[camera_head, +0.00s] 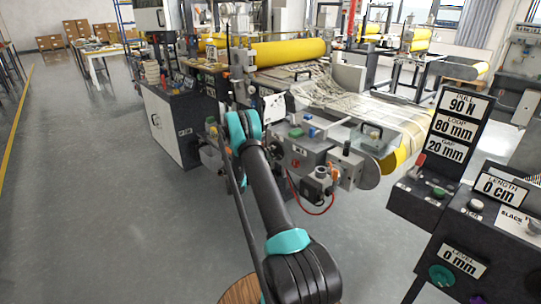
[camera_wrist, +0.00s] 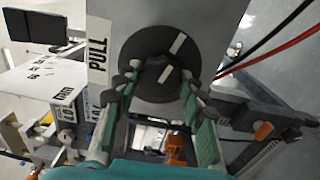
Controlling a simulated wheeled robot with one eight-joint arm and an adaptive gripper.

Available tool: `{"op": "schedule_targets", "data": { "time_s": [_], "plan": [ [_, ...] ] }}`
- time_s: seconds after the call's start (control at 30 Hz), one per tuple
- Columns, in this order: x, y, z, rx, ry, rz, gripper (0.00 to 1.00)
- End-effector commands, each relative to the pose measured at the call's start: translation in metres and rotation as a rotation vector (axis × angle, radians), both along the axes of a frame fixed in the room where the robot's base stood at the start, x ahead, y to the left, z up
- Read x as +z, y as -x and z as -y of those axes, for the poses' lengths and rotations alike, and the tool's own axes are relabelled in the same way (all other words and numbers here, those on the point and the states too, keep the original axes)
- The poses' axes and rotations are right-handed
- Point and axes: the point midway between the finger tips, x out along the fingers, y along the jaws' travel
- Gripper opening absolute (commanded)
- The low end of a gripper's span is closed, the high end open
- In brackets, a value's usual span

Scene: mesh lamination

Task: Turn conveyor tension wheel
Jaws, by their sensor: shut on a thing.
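The tension wheel (camera_wrist: 140,47) is a dark round disc with white marks, mounted on a grey panel at the upper middle of the wrist view. A raised dark grip sits at its centre. My gripper (camera_wrist: 160,66) has its two green-padded fingers on either side of this centre grip and is shut on it. A "PULL" label (camera_wrist: 98,48) stands on the panel left of the wheel. In the head view, my teal and black arm reaches the machine's near side. The wheel cannot be made out there.
The conveyor machine (camera_head: 300,150) has a yellow roller (camera_head: 288,52) and a pale mesh. A display board (camera_head: 457,118) at right reads PULL 90 N, LOOP 80 mm, GAP 20 mm. A control console (camera_head: 470,235) stands at the lower right. Open floor (camera_head: 95,190) lies to the left.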

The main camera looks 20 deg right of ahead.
Motion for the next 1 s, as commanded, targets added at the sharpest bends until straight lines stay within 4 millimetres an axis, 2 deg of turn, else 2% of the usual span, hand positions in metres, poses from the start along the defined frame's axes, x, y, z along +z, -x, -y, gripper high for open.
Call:
{"op": "schedule_targets", "data": {
  "time_s": [1.0],
  "plan": [
    [-0.0005, -0.0007, -0.0018, 0.003, 0.328, -0.904, 0.11]
  ]
}}
